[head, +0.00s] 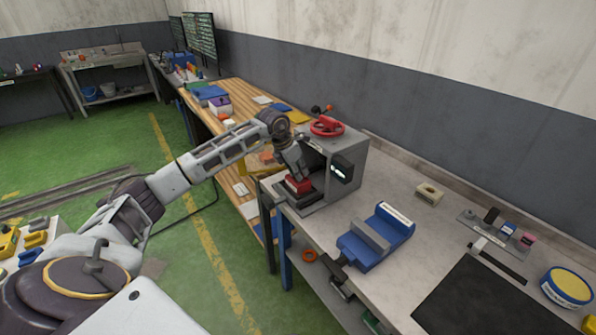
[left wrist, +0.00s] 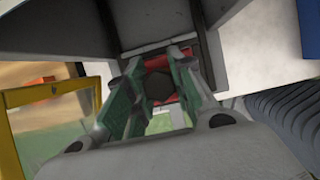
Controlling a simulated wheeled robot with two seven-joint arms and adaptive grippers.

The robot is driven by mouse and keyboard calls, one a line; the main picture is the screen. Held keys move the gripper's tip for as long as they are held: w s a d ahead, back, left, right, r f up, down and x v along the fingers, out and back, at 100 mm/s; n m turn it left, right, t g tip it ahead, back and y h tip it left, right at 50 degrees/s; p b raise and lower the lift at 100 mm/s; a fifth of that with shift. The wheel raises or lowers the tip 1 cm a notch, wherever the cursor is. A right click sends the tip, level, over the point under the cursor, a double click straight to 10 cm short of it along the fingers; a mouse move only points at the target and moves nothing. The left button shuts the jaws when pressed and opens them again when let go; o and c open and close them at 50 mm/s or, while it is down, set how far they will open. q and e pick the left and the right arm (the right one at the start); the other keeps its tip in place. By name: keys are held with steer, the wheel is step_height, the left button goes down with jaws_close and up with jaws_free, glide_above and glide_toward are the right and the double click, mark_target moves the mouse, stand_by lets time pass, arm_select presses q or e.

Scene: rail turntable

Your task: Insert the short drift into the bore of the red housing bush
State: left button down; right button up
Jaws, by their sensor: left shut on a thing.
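The red housing bush (head: 298,186) sits in the open front of a grey press on the bench. It also shows as a red block (left wrist: 187,62) behind my fingers in the left wrist view. My left gripper (head: 301,173) reaches into the press, fingers pointing down, directly over the red housing. It is shut on a dark, blunt-ended piece (left wrist: 158,87), apparently the short drift, seen between the fingers in the left wrist view. The bore is hidden, so I cannot tell whether the drift's tip is above it or in it. My right gripper is out of view.
The grey press frame (head: 350,161) with a red handwheel (head: 327,126) closes in around the gripper. A blue vise (head: 376,237) stands to its right on the bench. A dark mat (head: 490,300) lies nearer. Bare bench top lies between the press and the back wall.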

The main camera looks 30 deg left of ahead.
arm_select(q)
steer(key=c, duration=1.1)
jaws_free()
steer(key=shift+f, duration=0.2)
steer(key=shift+c, duration=0.2)
steer(key=v, duration=1.2)
